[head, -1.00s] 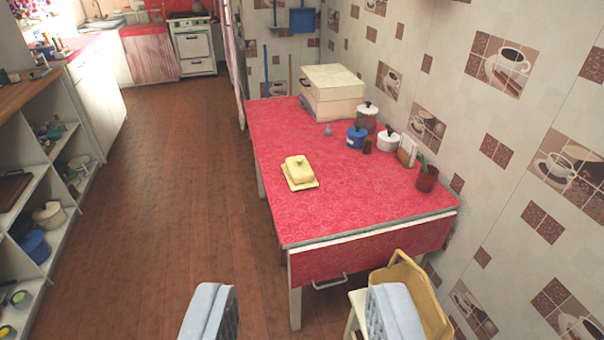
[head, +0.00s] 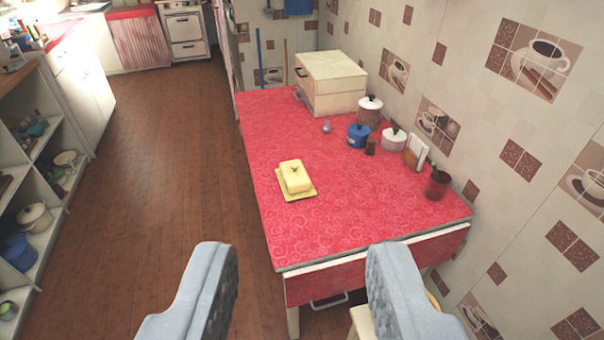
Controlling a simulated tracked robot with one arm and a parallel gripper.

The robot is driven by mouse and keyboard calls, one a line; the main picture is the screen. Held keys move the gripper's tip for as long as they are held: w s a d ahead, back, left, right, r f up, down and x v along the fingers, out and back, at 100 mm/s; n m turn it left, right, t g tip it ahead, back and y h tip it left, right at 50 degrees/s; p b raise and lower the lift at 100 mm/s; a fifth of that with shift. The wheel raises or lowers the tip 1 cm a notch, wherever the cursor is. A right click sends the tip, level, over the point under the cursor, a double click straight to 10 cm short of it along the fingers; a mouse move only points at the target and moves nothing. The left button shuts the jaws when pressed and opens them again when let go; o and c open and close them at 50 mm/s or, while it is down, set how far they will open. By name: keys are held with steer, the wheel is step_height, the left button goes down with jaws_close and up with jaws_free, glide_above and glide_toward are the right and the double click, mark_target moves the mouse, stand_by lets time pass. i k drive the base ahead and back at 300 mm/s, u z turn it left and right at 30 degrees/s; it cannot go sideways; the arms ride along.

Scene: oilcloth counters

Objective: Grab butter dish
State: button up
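The butter dish (head: 295,177) is a pale yellow lidded dish on a flat square plate. It sits upright near the left edge of the red oilcloth table (head: 330,235). My gripper (head: 303,275) is open and empty, with its two grey fingers wide apart at the bottom of the view. It is on the near side of the table, apart from the butter dish. The dish shows above the gap between the fingers, and nothing hides it.
A cream bread box (head: 332,85) stands at the table's back. Along the wall are a blue pot (head: 358,135), a white pot (head: 394,138), a brown canister (head: 369,110) and a dark red cup (head: 437,184). Shelves (head: 45,185) stand at left. Wooden floor (head: 165,170) is clear between.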

mark_target(294, 181)
steer(key=i, duration=0.25)
steer(key=u, duration=0.15)
steer(key=k, duration=0.55)
steer(key=u, duration=0.7)
steer(key=i, duration=2.3)
steer(key=z, duration=0.45)
